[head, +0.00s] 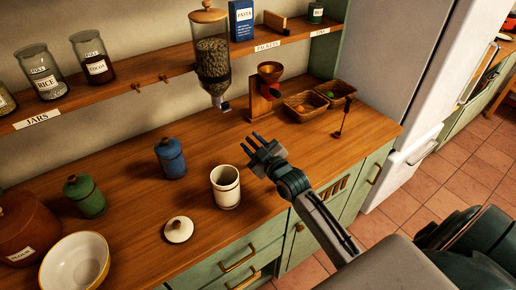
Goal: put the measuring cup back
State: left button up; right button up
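No measuring cup is clearly recognisable. A small dark long-handled utensil (344,117) is at the counter's right, by the baskets; I cannot tell whether it is the measuring cup. A cream canister (225,190) stands open near the front edge, its contents not readable. Its pale lid (178,230) lies on the counter to the left. My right gripper (250,147) is above the counter, up and right of the canister, apart from it. Its fingers look spread, with nothing seen between them. My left gripper is not in view.
Blue (171,160) and green (86,198) lidded jars and a cream bowl (75,264) stand left. A grain dispenser (212,62) hangs at the shelf (145,72). A wooden grinder (264,95) and baskets (304,106) stand at the back right. Mid-counter has free room.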

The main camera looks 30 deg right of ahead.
jog(key=shift+s, duration=0.3)
jog(key=s+b, duration=0.1)
jog(key=s, duration=1)
jog(key=shift+s+d+b, duration=0.25)
jog(key=shift+d+b, duration=0.05)
jog(key=shift+d, duration=0.15)
